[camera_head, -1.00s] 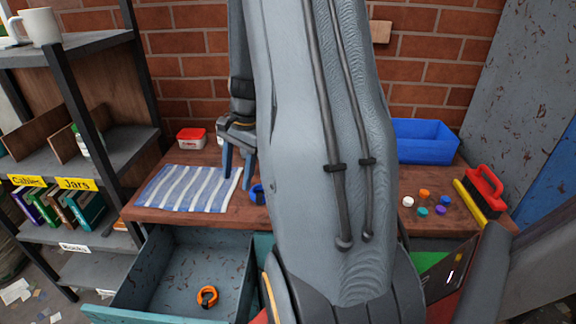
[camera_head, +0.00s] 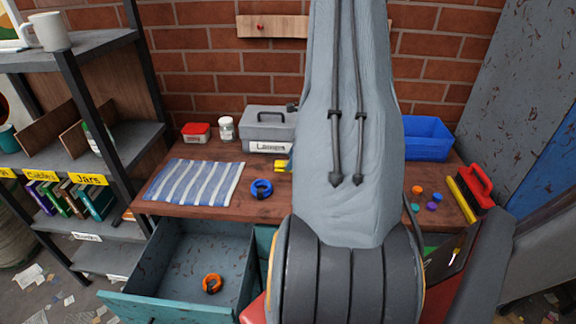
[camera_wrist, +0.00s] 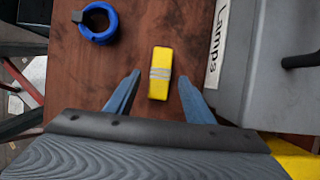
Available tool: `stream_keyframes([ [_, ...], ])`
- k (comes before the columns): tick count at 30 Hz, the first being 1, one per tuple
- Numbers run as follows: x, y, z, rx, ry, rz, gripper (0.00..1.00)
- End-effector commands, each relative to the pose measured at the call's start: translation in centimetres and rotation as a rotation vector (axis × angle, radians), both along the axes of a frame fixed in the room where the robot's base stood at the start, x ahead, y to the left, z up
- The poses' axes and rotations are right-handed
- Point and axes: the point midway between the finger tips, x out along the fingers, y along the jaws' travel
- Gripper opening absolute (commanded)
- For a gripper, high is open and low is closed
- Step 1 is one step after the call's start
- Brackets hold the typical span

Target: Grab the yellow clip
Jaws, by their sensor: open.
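A small yellow piece with grey bands around its middle, the yellow clip by colour (camera_wrist: 160,72), lies on the brown workbench in the wrist view. It also shows in the head view (camera_head: 281,166), in front of the grey Lamps box and partly hidden by my arm. My gripper (camera_wrist: 160,77) is open, one blue finger on either side of the yellow piece, with a gap on both sides. I cannot tell how far above the bench the fingertips are. In the head view my gripper is mostly hidden behind my arm.
The Lamps box (camera_wrist: 231,62) stands close to the right finger. A blue ring (camera_wrist: 84,33) lies to the left. A striped cloth (camera_head: 195,185) covers the bench's left part. An open drawer (camera_head: 150,307) holds an orange ring (camera_head: 212,284). A blue bin (camera_head: 430,137) is at right.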

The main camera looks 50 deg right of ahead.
Motion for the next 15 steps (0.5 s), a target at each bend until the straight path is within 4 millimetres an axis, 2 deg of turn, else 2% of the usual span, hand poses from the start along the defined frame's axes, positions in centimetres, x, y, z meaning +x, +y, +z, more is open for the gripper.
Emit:
stream_keyframes([
  [7, 0.9, 0.8, -2.5, 0.001, 0.001, 0.002, 0.48],
  [15, 1.0, 0.8, -2.9, -0.001, -0.001, 0.001, 0.48],
])
